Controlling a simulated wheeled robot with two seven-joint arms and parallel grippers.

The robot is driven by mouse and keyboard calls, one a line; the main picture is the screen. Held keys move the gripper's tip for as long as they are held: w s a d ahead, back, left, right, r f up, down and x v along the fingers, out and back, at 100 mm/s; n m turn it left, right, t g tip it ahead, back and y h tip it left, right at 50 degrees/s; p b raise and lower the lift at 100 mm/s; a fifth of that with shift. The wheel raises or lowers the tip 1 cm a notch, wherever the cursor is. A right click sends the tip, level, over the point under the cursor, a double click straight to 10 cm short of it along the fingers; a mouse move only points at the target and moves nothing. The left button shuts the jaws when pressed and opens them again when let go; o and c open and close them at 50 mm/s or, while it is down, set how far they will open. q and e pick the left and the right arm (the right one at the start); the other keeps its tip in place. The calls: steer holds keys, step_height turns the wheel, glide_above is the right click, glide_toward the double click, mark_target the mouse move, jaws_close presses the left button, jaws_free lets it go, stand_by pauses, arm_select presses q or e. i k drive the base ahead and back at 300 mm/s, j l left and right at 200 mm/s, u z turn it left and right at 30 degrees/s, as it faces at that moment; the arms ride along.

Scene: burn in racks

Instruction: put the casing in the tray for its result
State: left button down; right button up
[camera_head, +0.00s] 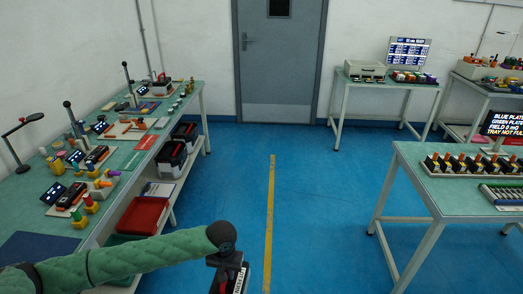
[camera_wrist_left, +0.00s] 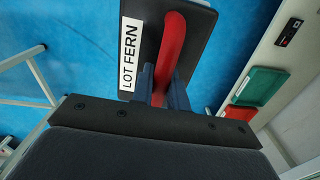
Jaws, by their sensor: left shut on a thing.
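My left gripper (camera_head: 226,262) hangs over the blue floor at the bottom of the head view, at the end of my green-sleeved arm. It is shut on the red handle of a dark casing (camera_wrist_left: 190,35). The casing has a white label reading "LOT FERN"; part of it also shows in the head view (camera_head: 239,280). A red tray (camera_head: 143,215) lies on the lower shelf of the left bench, with a green tray (camera_head: 122,240) nearer me. In the wrist view the green tray (camera_wrist_left: 260,87) and red tray (camera_wrist_left: 240,113) are at the right. My right gripper is out of view.
The left bench (camera_head: 190,103) carries several work stations; dark boxes (camera_head: 172,158) stand on its lower shelf. A right table (camera_head: 432,188) holds a row of parts and a partly cut-off screen (camera_head: 503,124). The blue floor (camera_head: 320,200) between them is clear, with a yellow line (camera_head: 269,210).

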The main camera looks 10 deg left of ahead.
mark_target(155, 215)
steer(key=i, duration=2.55)
steer(key=i+u, duration=0.25)
steer(key=i, duration=0.15)
steer(key=i+l+u, duration=0.15)
steer(key=i+u, duration=0.15)
steer(key=u, duration=0.95)
steer(key=i+l, duration=0.05)
